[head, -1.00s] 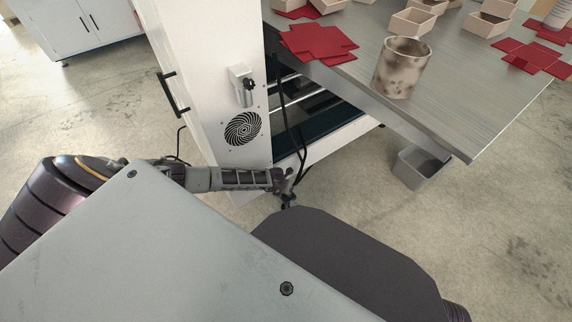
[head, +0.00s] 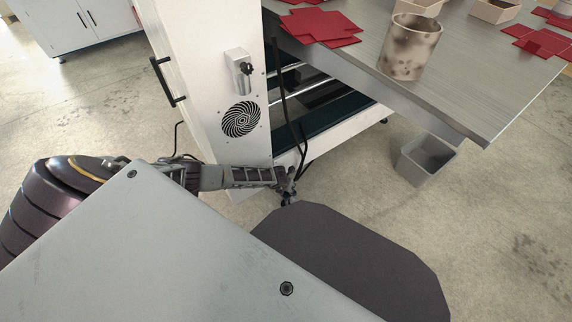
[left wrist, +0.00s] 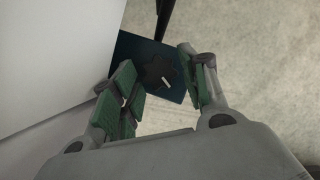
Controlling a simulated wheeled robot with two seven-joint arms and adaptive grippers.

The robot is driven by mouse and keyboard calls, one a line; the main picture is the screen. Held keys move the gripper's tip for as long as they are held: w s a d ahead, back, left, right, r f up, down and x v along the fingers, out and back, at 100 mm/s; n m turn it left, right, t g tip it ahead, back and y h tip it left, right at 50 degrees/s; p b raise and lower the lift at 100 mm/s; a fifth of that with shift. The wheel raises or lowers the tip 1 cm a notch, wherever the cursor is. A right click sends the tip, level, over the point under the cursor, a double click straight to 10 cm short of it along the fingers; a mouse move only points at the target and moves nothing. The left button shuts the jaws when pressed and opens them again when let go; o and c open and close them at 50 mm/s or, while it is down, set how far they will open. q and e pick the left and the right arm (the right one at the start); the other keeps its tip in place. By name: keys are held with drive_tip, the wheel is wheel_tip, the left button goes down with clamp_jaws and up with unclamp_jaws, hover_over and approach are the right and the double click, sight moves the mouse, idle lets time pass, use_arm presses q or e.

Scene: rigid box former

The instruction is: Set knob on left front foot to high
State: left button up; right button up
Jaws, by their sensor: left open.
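The knob (left wrist: 157,72) shows in the left wrist view as a dark, lobed shape with a white pointer mark. It sits on a dark blue plate (left wrist: 135,50) low beside the white machine (head: 195,60). My left gripper (left wrist: 160,88) is open, and its green-padded fingers lie on either side of the knob in that view, with nothing between them that they grip. Contact with the knob cannot be told. In the head view my left gripper (head: 287,187) is at the machine's lower front corner, and the knob cannot be made out there. My right gripper is out of view.
A dark-tipped fitting (head: 240,68) and a round fan grille (head: 241,119) are on the machine's side. Black cables hang close above my gripper. The table (head: 455,90) holds a mottled cup (head: 410,48) and red blanks (head: 320,27). A grey bin (head: 425,160) stands on the floor.

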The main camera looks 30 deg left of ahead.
use_arm(q)
drive_tip(key=shift+c, duration=0.4)
drive_tip(key=c, duration=0.7)
